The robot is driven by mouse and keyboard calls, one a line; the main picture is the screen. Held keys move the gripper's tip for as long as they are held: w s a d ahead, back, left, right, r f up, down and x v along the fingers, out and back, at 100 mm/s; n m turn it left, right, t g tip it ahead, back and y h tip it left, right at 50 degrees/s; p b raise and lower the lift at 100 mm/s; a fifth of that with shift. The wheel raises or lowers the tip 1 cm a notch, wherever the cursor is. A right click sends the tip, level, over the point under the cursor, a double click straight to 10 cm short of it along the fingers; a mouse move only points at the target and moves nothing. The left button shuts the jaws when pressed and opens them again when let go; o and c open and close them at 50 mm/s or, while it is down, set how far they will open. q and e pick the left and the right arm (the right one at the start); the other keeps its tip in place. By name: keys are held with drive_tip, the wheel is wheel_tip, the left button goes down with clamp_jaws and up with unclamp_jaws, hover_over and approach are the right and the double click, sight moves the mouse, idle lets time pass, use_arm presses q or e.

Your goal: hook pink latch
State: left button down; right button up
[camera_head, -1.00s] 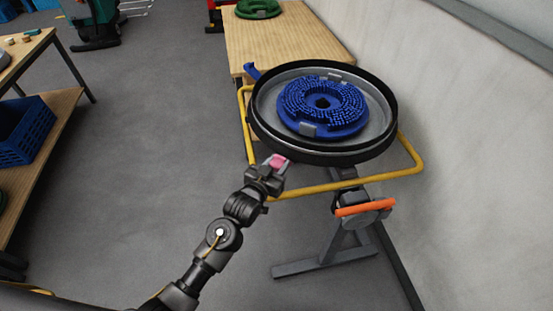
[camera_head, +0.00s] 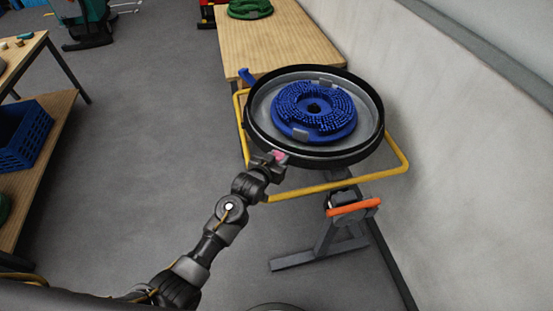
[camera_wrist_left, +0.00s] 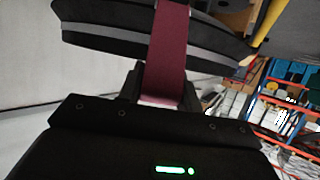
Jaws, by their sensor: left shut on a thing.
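The pink latch (camera_head: 279,155) is at the lower left rim of the round black-edged deck (camera_head: 345,155). My left gripper (camera_head: 277,160) is shut on the latch, close against the deck's outer side. In the left wrist view the latch (camera_wrist_left: 168,50) is a dark pink strap running up from between the fingers (camera_wrist_left: 160,90) across the black and grey rim (camera_wrist_left: 105,40). Whether its far end is hooked on anything cannot be told. A blue brush disc (camera_head: 315,110) lies in the deck. My right gripper is not in view.
A yellow tube frame (camera_head: 335,187) surrounds the deck, on a grey stand (camera_head: 325,245) with an orange handle (camera_head: 353,208). A wooden table (camera_head: 265,45) stands behind, a white wall (camera_head: 450,130) at right. A blue crate (camera_head: 28,140) is on the left shelf. Floor at left is clear.

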use_arm(q)
drive_tip(key=shift+w+r, duration=0.15)
drive_tip(key=shift+r, duration=0.15)
drive_tip(key=c, duration=1.4)
unclamp_jaws()
drive_tip(key=o, duration=0.4)
drive_tip(key=shift+f, duration=0.2)
drive_tip(key=shift+o, duration=0.2)
drive_tip(key=shift+s+a+r, duration=0.1)
drive_tip(key=shift+s+a, duration=0.15)
drive_tip(key=shift+s, duration=0.3)
drive_tip(key=b+v, duration=0.1)
drive_tip(key=v, duration=0.8)
drive_tip(key=shift+s+r+b, duration=0.2)
drive_tip(key=shift+r+b, duration=0.05)
drive_tip(key=shift+b, duration=0.05)
